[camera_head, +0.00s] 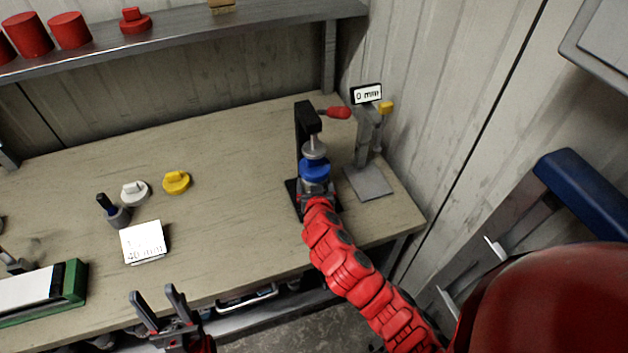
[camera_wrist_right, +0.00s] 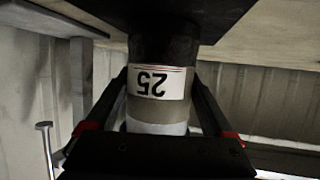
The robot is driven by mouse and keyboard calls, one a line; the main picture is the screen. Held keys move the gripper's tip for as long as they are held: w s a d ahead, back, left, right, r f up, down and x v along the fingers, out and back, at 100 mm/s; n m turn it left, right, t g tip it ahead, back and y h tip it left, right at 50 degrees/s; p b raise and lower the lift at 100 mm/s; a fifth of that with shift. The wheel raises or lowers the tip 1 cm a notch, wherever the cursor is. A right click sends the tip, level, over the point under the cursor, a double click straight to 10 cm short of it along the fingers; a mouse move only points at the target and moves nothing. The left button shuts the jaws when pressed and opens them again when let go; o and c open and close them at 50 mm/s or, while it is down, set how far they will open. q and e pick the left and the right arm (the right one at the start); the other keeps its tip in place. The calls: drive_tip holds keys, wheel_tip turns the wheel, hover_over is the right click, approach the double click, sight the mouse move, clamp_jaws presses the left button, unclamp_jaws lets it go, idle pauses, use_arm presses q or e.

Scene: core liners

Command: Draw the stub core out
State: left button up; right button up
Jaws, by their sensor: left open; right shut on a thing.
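A black press-like stand (camera_head: 305,130) with a red-knobbed lever stands at the bench's right end. Under its arm are a grey metal piece (camera_head: 314,148) and a blue piece (camera_head: 316,169). My right gripper (camera_head: 316,194) reaches the stand just below the blue piece. In the right wrist view its fingers are shut on a beige and pale cylinder (camera_wrist_right: 145,112) with a white "25" label that appears upside down. The cylinder adjoins a dark round part (camera_wrist_right: 163,45); whether it is seated in it, I cannot tell. My left gripper (camera_head: 160,305) is open and empty before the bench front.
A gauge stand (camera_head: 367,140) reading "0 mm" is close right of the press. A white card (camera_head: 144,242), white and yellow knobbed pieces (camera_head: 176,182), a dark cup (camera_head: 117,215) and a green-edged tray (camera_head: 75,283) lie left. The bench middle is clear.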

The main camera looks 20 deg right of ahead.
drive_tip(key=shift+r, duration=0.25)
drive_tip(key=shift+s, duration=0.45)
drive_tip(key=shift+s+d+b, duration=0.15)
drive_tip(key=shift+s+b, duration=0.8)
drive_tip(key=shift+s, duration=4.6)
drive_tip(key=shift+s+p, duration=0.4)
drive_tip(key=shift+s, duration=1.1)
wheel_tip(320, 180, up, 5)
drive_tip(key=p, duration=0.5)
